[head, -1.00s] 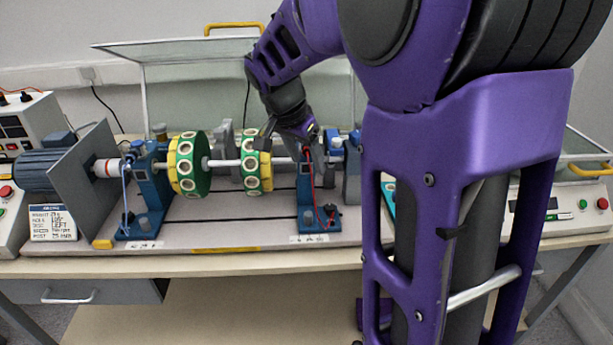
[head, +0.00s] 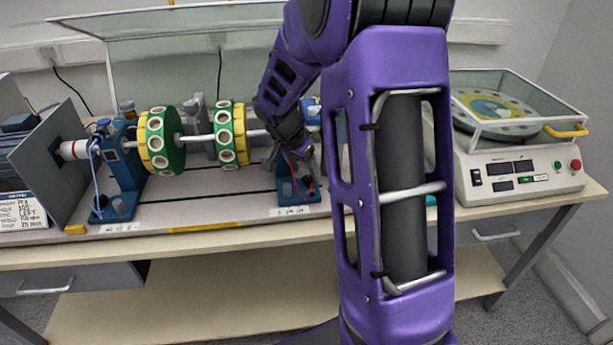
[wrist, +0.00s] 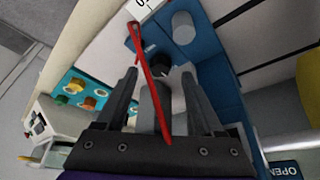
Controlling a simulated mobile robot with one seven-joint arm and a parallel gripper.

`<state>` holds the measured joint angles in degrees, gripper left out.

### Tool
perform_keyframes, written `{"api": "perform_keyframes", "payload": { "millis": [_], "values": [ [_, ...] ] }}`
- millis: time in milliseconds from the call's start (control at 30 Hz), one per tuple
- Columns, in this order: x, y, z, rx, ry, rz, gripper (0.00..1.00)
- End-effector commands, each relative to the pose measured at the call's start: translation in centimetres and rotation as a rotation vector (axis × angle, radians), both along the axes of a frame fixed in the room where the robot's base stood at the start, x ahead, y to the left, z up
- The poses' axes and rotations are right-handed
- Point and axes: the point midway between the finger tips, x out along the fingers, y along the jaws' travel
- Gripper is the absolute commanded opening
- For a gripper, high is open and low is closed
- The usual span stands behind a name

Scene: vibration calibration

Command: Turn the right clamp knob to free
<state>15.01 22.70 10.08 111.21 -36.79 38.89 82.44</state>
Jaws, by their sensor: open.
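The right blue bearing pedestal (head: 298,193) stands on the grey bench plate, its upper part hidden behind my gripper (head: 288,158). In the wrist view my gripper (wrist: 160,73) is open, its two fingers spread above the blue pedestal (wrist: 215,85). A grey upright part (wrist: 153,106) shows between the fingers; I cannot tell if it is the right clamp knob or whether the fingers touch it. A dark round part (wrist: 160,74) lies beyond it. A grey cylinder (wrist: 184,28) sits at the pedestal's foot.
A red cable (wrist: 150,75) runs across the finger gap. A shaft carries two green-and-yellow discs (head: 161,142) left of my gripper. The left blue pedestal (head: 123,160) stands beyond them. A clear guard (head: 150,55) stands raised behind. A covered turntable unit (head: 510,165) is at right.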

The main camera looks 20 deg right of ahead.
Motion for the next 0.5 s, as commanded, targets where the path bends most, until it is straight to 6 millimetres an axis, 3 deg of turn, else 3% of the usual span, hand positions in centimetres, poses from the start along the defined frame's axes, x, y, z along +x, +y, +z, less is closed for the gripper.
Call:
{"api": "perform_keyframes", "payload": {
  "millis": [200,500],
  "values": [
    [0.4,-0.7,-2.0,0.0,0.0,0.0,0.69],
    [0.5,-0.8,-2.2,-0.001,0.0,0.0,0.69]
  ]
}}
